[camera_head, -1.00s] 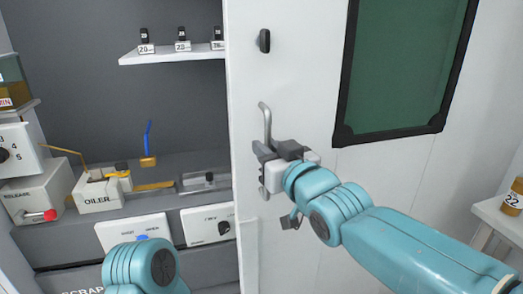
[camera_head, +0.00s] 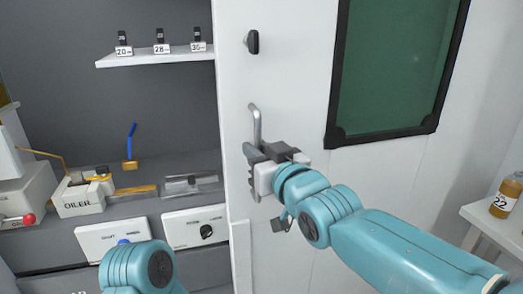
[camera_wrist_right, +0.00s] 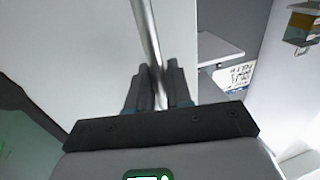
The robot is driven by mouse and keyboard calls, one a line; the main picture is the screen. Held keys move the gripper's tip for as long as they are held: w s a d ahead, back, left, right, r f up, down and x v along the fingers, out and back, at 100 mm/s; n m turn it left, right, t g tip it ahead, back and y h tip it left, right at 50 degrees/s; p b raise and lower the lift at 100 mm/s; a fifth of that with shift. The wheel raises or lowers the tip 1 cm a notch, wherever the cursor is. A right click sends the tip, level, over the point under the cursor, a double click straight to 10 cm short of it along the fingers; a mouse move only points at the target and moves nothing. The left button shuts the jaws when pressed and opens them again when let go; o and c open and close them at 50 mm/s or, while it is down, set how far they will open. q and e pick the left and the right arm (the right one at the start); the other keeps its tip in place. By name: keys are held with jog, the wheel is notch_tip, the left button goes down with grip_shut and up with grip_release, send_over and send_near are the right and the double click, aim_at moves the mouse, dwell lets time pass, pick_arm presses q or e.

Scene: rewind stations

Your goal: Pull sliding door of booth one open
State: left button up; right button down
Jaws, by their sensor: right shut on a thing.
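The white sliding door (camera_head: 290,75) with its dark-framed green window (camera_head: 390,70) fills the middle of the head view. It stands partly open, with the booth interior showing to its left. A grey vertical bar handle (camera_head: 256,122) is on the door near its left edge. My right gripper (camera_head: 255,155) is shut on the handle. In the right wrist view the handle (camera_wrist_right: 147,30) runs down between the two dark fingers (camera_wrist_right: 160,75). Only a teal part of my left arm shows at the bottom of the head view; its gripper is out of the picture.
Inside the booth are a shelf (camera_head: 150,60) with numbered holders, an oiler (camera_head: 85,195) and a panel with a blue button (camera_head: 115,238). A black knob (camera_head: 252,42) is above the handle. At the right, a bottle (camera_head: 505,195) stands on a white table (camera_head: 490,222).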

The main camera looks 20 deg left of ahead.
jog(key=c, duration=1.2)
grip_release()
jog(key=shift+f, duration=0.1)
jog(key=b+v, duration=0.1)
jog(key=v, duration=1.5)
jog(key=shift+s+d+b, duration=0.1)
jog(key=shift+b, duration=0.2)
